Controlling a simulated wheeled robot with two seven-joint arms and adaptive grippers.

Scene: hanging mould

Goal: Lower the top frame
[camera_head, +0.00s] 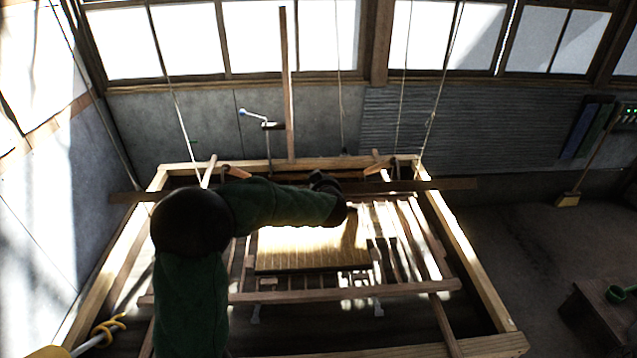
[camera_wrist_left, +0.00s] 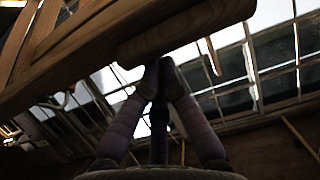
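A large pale wooden frame (camera_head: 470,255) spans the middle of the head view. Inside it lie bars and slats around a flat light-coloured panel (camera_head: 312,247). Which of these pieces is the top frame I cannot tell for sure. My left arm, in green sleeves, reaches over the frame; its gripper (camera_head: 330,185) is near the far crossbar (camera_head: 450,184). In the left wrist view the gripper fingers (camera_wrist_left: 160,72) come together at the tips, just below a rounded wooden bar (camera_wrist_left: 190,30). Whether they touch it I cannot tell. My right gripper is not in view.
Ropes (camera_head: 178,100) run up from the frame's far side. An upright post (camera_head: 287,90) and a crank with a blue knob (camera_head: 243,112) stand behind it. A broom (camera_head: 568,199) leans at the right; a low wooden table (camera_head: 605,305) stands at lower right. Floor between is clear.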

